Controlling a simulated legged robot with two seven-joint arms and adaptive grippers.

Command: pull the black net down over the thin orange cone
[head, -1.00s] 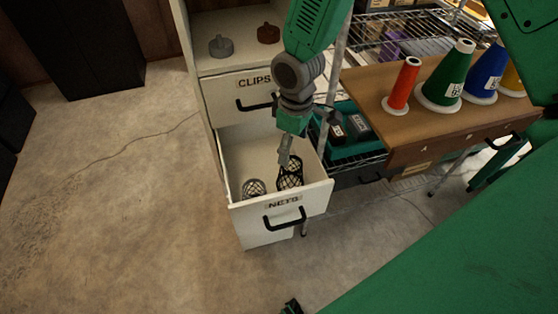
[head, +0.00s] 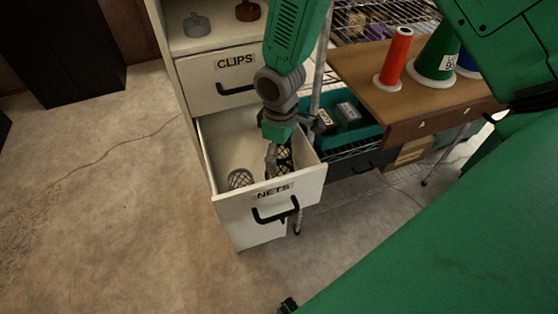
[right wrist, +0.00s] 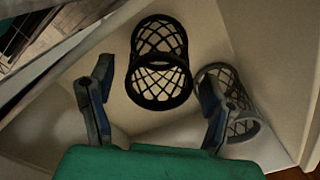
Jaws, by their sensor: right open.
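The thin orange cone (head: 395,60) stands upright on a wooden board, bare, with a white base. The black net (head: 284,160) is in the open drawer labelled NETS, partly hidden behind my right gripper (head: 272,160). In the right wrist view the black net (right wrist: 160,82) is an open mesh tube with solid rims. It lies between the two spread fingers of my right gripper (right wrist: 155,70), ahead of the palm; I see no finger closed on it. My right gripper is open and reaches down into the drawer.
A grey net (head: 240,178) lies in the drawer; in the wrist view the right finger partly covers it. The NETS drawer front (head: 230,207) and walls enclose the gripper closely. A green cone (head: 437,55) stands right of the orange one. A teal tray (head: 365,130) sits beside the drawer.

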